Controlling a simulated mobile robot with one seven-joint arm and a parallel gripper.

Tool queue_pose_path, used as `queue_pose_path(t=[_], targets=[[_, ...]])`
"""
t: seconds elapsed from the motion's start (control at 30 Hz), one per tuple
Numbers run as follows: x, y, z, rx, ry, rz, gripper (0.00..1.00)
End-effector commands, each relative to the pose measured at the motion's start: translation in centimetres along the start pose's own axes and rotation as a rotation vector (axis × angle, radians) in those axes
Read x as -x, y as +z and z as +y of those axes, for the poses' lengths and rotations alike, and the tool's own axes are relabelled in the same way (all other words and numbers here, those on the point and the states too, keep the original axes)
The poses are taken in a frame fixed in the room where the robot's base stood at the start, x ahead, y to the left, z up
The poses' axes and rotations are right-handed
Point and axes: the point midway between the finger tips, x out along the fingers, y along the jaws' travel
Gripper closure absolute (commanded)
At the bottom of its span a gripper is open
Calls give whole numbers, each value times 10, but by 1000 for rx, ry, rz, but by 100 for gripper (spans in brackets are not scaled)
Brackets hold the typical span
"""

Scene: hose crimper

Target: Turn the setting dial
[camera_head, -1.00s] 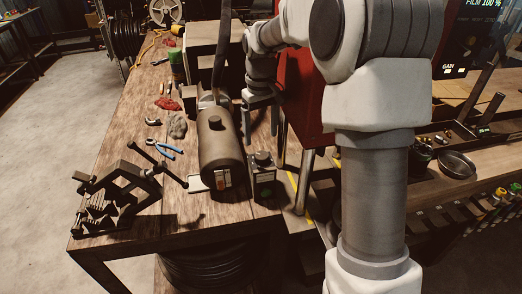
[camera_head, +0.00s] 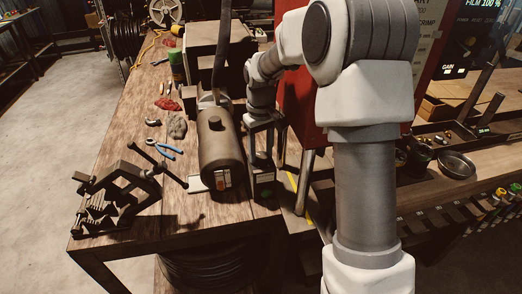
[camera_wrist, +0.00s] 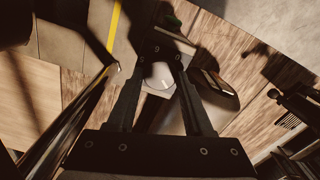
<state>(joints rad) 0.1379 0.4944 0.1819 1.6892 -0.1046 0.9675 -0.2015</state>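The setting dial sits on top of a small dark control box (camera_head: 264,190) with a green mark on its front, at the right edge of the workbench. In the head view the dial is hidden behind my gripper (camera_head: 265,150), which points down over the box with its fingers spread. In the wrist view my gripper (camera_wrist: 163,52) reaches down toward a pale grey surface (camera_wrist: 159,79) and a dark shape between the fingertips. I cannot tell whether the fingers touch the dial.
A red machine housing (camera_head: 300,95) and a metal post (camera_head: 304,182) are close on the right. Blue pliers (camera_head: 164,150) and a black clamp-like tool (camera_head: 115,195) lie farther left on the bench.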

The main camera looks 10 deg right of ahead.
Motion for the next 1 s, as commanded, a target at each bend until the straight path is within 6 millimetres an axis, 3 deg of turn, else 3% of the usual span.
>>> queue_pose_path(t=[0.03, 0.2, 0.6, 0.87, 0.9, 1.0], targets=[[0, 0, 0, 0, 0, 0, 69], [0, 0, 0, 0, 0, 0, 100], [1, 0, 1, -167, 0, 1, 100], [1, 0, 1, -176, 0, 1, 100], [1, 0, 1, -176, 0, 1, 47], [1, 0, 1, -175, 0, 1, 29]])
